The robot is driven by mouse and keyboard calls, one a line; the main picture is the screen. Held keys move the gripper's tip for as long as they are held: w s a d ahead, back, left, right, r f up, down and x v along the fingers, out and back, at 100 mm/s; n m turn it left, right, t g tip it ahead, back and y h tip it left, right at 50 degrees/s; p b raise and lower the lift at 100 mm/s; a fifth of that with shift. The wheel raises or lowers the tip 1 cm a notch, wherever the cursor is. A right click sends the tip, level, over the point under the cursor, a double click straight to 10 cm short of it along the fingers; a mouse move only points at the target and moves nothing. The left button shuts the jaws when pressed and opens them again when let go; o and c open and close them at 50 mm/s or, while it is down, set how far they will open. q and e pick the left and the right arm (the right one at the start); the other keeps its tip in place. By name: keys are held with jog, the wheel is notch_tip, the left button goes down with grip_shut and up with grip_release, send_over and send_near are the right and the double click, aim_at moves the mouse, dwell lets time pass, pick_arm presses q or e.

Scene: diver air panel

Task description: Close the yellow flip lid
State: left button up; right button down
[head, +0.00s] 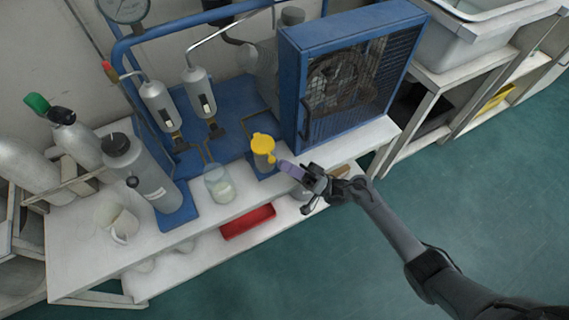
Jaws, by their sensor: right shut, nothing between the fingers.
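I cannot tell from this angle how far the lid is from fully shut. My right gripper (284,166) comes in from the lower right. Its purple-grey fingers are shut and empty, with the tips just right of the jar and tab; I cannot tell whether they touch. My left gripper is not in view.
A blue caged unit (345,85) stands close behind my right gripper. A clear glass beaker (219,184) stands left of the jar. A red box (248,222) lies on the lower shelf.

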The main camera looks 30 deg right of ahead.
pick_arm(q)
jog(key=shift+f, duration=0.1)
pick_arm(e)
jog(key=shift+w+a+r, duration=0.25)
jog(key=shift+a+r, duration=0.2)
